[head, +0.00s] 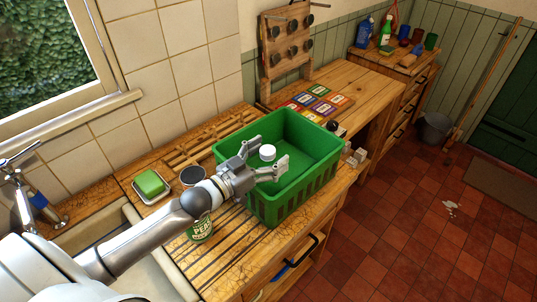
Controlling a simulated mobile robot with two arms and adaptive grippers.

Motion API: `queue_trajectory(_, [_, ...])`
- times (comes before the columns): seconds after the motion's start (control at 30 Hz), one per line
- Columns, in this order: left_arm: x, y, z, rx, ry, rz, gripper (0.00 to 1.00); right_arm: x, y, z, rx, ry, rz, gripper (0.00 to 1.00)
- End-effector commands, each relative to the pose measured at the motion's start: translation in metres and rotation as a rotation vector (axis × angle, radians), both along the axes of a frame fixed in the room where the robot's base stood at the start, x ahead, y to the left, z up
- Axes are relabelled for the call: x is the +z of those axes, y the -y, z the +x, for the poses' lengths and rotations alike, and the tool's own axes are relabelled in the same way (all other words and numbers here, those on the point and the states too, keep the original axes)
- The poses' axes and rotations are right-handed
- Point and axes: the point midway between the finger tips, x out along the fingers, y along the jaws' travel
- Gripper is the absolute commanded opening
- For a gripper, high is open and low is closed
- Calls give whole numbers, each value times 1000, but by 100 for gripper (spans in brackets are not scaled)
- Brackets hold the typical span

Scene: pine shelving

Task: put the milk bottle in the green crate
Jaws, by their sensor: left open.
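The green crate (318,152) stands on the wooden counter, open at the top. The white top of what looks like the milk bottle (267,152) shows within the crate's outline, near its left side. The rest of the bottle is hidden behind my gripper, so I cannot tell whether it rests on the crate floor. My left gripper (267,160) reaches over the crate's near left rim. Its fingers are spread open, with the white top between them in the picture. I cannot tell whether they touch it. My right gripper is not in view.
A peas can (200,230) stands left of the crate, partly behind my arm. A green sponge (149,183) lies in a dish by the sink. Coloured cards (314,103) lie behind the crate. Small pale objects (355,156) stand close to its right side.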

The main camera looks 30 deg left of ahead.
Motion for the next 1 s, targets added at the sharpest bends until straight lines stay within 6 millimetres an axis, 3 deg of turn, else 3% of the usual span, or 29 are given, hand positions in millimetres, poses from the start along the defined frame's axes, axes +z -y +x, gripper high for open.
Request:
queue_trajectory(0.07, [-10, 1, -2, -1, -21, 5, 80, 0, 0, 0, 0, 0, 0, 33])
queue_trajectory(0.27, [4, 1, -4, -1, -22, 5, 80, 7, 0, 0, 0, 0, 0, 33])
queue_trajectory(1.0, [6, -34, -91, 0, -12, 2, 80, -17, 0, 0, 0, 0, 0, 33])
